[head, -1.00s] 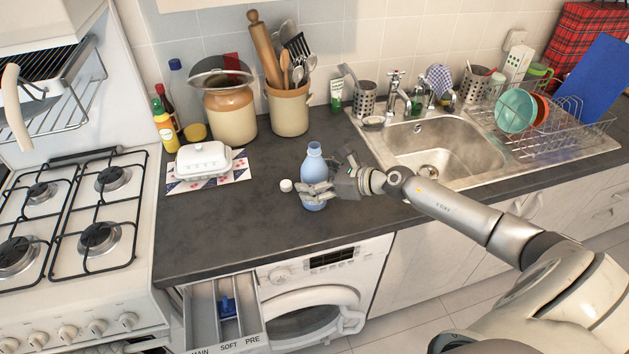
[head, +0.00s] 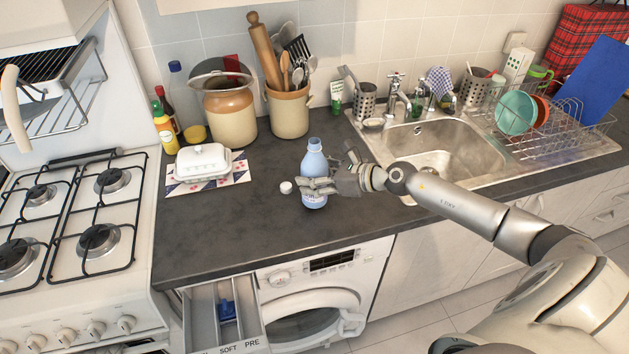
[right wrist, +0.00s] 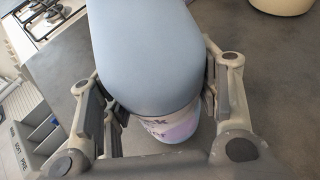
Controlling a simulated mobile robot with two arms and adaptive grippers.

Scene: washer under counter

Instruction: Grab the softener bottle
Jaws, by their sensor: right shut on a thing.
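The softener bottle (head: 314,160) is light blue and uncapped, with a pale printed label. It stands upright on the dark counter (head: 250,225) above the washer. My right gripper (head: 318,187) is shut on the bottle's lower body, with a finger across its front. In the right wrist view the bottle (right wrist: 150,50) fills the middle, with gripper fingers on both sides. A white cap (head: 286,187) lies on the counter just left of the bottle. My left gripper is not in view.
A butter dish (head: 204,160) on a mat and crocks (head: 231,115) stand behind left. The sink (head: 440,150) is right, the gas hob (head: 70,215) left.

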